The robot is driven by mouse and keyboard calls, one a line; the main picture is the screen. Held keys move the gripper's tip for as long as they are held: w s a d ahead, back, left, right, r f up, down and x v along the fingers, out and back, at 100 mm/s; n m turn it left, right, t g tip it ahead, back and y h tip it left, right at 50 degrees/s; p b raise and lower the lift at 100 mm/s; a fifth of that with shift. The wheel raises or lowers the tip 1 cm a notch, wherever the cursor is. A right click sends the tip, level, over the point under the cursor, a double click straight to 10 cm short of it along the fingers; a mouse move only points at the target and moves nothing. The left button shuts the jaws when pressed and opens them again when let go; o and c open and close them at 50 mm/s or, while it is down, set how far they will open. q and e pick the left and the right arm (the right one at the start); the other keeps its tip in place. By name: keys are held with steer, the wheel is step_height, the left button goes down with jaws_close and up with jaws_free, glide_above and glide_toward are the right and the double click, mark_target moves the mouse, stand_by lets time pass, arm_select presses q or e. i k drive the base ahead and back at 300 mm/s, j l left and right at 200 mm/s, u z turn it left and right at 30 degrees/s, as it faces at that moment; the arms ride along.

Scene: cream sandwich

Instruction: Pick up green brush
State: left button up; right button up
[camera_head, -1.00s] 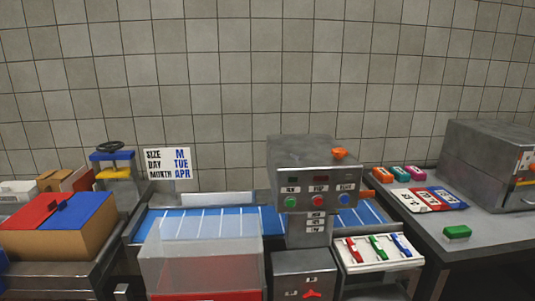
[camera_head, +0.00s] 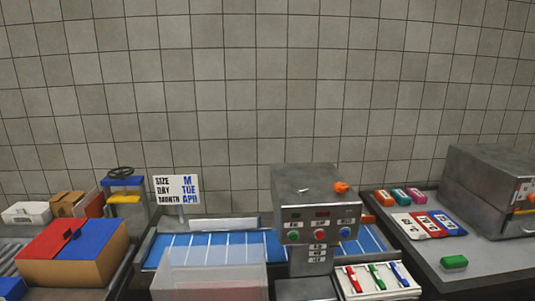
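The green brush (camera_head: 377,277) lies in a white tray (camera_head: 350,291) at the lower right of the middle. It lies between a red brush (camera_head: 352,278) and a blue brush (camera_head: 400,274), apart from both. Neither of my grippers is in view.
A grey machine (camera_head: 317,205) with buttons stands left of the tray, over a blue conveyor (camera_head: 165,252). A clear box (camera_head: 210,270) stands in front of the conveyor. The right table (camera_head: 430,263) holds a green block (camera_head: 453,262), colored packets and a metal machine (camera_head: 490,190).

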mark_target(457, 263)
steer(key=z, duration=1.25)
